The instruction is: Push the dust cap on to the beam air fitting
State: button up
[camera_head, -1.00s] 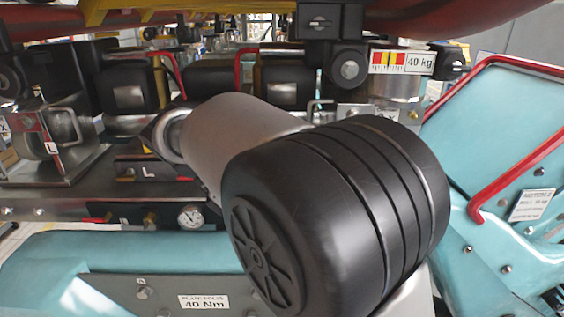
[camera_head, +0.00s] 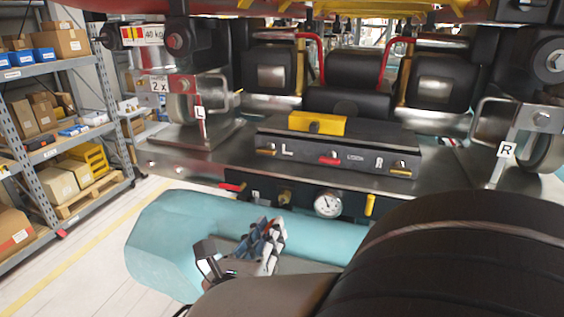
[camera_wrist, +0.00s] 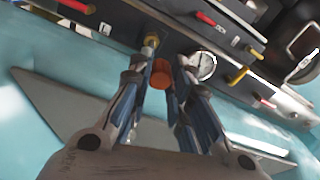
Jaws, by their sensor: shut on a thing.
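The orange-red dust cap (camera_wrist: 160,74) sits between the two finger pads of my gripper (camera_wrist: 158,92) in the wrist view, and the gripper is shut on it. The brass air fitting (camera_wrist: 150,43) stands out from the beam just beyond the cap and slightly left in the picture. I cannot tell whether the cap touches it. In the head view my gripper (camera_head: 270,238) is in front of the beam, below and left of the round gauge (camera_head: 328,204).
The gauge is close beside the right finger in the wrist view. A red lever (camera_head: 232,187) and a yellow knob (camera_head: 370,205) flank it on the beam. A teal body panel (camera_head: 165,240) lies below. Shelving with boxes (camera_head: 45,110) stands at the left.

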aim_at(280, 205)
jog(key=shift+s+a+f+n+t+y, duration=0.15)
jog(key=shift+a+n+t+y, duration=0.2)
jog(key=shift+a, duration=0.25)
jog(key=shift+s, duration=0.15)
jog(key=shift+x, duration=2.95)
jog(key=shift+x, duration=1.6)
jog(key=shift+f, duration=0.1)
jog(key=o, duration=0.9)
jog(key=shift+c, duration=0.2)
